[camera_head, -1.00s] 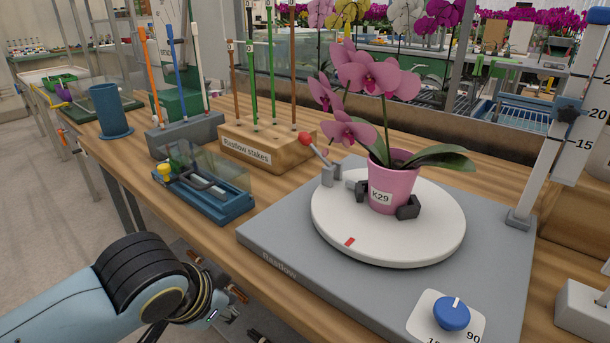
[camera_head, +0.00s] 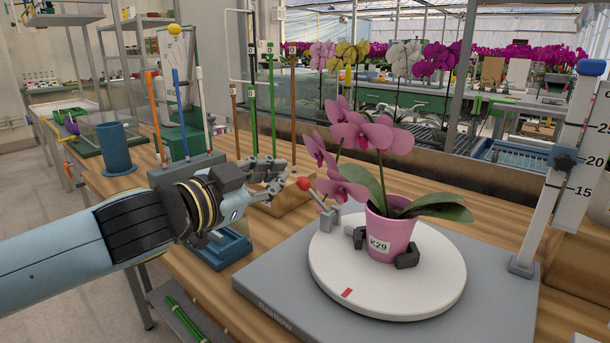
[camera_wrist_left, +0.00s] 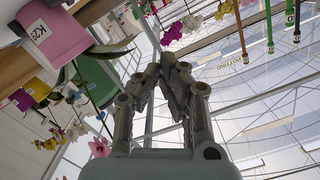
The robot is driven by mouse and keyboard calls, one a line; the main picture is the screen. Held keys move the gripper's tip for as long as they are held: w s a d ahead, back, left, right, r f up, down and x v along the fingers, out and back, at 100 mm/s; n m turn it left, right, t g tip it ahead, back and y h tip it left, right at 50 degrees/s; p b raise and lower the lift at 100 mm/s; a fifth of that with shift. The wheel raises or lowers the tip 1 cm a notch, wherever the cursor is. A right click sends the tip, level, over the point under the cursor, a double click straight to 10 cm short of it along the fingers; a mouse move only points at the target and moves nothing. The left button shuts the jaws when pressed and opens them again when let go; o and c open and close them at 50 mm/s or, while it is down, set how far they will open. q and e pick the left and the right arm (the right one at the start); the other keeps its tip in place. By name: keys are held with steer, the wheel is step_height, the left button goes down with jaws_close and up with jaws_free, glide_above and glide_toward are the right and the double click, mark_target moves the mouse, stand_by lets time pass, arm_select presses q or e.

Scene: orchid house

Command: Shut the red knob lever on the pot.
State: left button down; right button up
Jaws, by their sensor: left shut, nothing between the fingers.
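The red knob (camera_head: 305,183) tops a short lever that leans up and to the left from a grey clamp (camera_head: 328,217) at the pot's left side. The pink pot (camera_head: 388,238), labelled K29, holds a pink orchid and stands on a white turntable (camera_head: 345,280), between dark jaws. My left gripper (camera_head: 282,174) is shut and empty, just left of the red knob in the head view. A gap shows between them. In the left wrist view its fingertips (camera_wrist_left: 170,60) meet, and the pot (camera_wrist_left: 55,32) is at upper left; the knob is not visible there. My right gripper is not in view.
The wooden stake block (camera_head: 290,203) with upright stakes stands behind my left gripper. A blue tray (camera_head: 222,252) is partly hidden below my left wrist. A blue cup (camera_head: 115,148) stands farther left, and a white scale post (camera_head: 560,180) at right.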

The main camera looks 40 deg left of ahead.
arm_select(q)
steer(key=b, duration=0.2)
glide_above(314, 196)
steer(key=s, duration=0.2)
steer(key=shift+f, duration=2.1)
steer(key=shift+a, duration=0.4)
